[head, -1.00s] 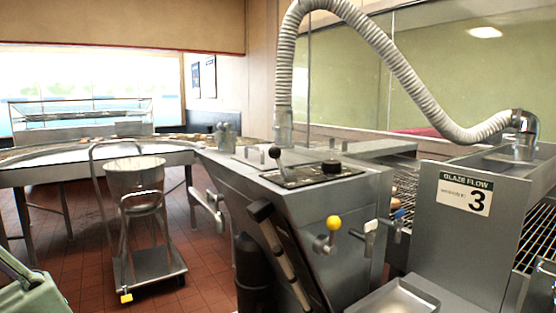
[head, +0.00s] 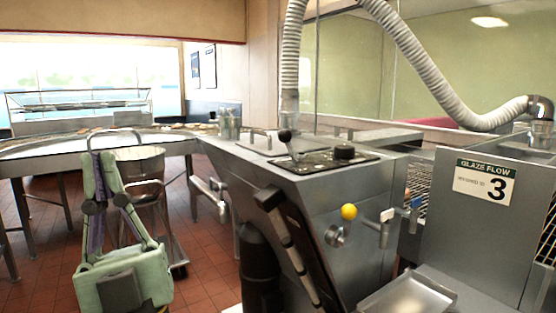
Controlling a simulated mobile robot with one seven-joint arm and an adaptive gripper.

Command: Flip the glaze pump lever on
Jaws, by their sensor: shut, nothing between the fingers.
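On the machine's front are a yellow-knobbed valve (head: 349,212) and a white-tipped handle (head: 387,215). No label shows which is the pump lever. My pale green gripper (head: 98,162) is at the lower left, pointing up and away. Its fingers are together and empty. It is well left of the machine and touches none of its controls. It partly covers the cart's bucket behind it.
A metal bucket (head: 141,160) on a cart stands behind my gripper. A curved conveyor table (head: 60,153) runs along the left. A white hose (head: 292,70) arches over the machine. A sign (head: 484,181) reads "GLAZE FLOW 3". Open red tile floor lies between gripper and machine.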

